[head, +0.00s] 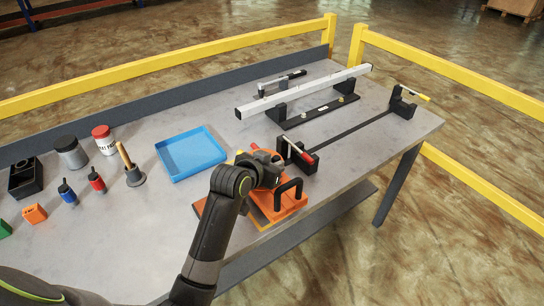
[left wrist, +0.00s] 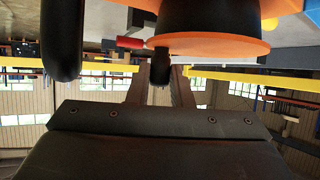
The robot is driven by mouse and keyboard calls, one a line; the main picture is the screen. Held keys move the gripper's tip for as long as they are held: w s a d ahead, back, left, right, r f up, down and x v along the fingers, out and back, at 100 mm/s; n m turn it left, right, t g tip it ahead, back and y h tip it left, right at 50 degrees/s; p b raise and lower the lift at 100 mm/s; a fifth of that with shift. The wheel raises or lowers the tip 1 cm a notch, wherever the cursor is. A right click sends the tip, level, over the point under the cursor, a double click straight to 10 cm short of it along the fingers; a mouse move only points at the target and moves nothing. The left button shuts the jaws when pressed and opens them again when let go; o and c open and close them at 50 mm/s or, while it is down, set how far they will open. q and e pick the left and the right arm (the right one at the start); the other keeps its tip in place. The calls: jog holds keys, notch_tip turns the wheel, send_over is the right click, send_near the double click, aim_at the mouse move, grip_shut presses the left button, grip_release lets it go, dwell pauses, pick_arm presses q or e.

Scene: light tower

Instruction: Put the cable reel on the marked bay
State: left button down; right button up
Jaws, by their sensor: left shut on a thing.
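The cable reel, an orange round flange with a black drum, fills the top of the left wrist view (left wrist: 215,45). My left gripper (head: 264,174) is over the near edge of the table; in the left wrist view its fingers (left wrist: 160,92) are shut on a black stub beside the flange. In the head view an orange body with a black handle (head: 291,206) shows just below and right of the gripper, at the table edge; my arm hides part of it. I cannot make out the marked bay with certainty. My right gripper is not in view.
A blue tray (head: 190,153) lies left of the gripper. A black fixture with a red part (head: 300,153) stands close right. A silver bar (head: 305,91) rests on black supports behind. Jars and small tools stand at left. A yellow rail (head: 170,66) runs behind the table.

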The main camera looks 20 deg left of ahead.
pick_arm(q)
jog(key=shift+f, duration=1.65)
jog(key=c, duration=1.3)
grip_release()
jog(key=shift+s+f, duration=0.1)
jog(key=shift+f, duration=0.05)
jog(key=v, duration=1.2)
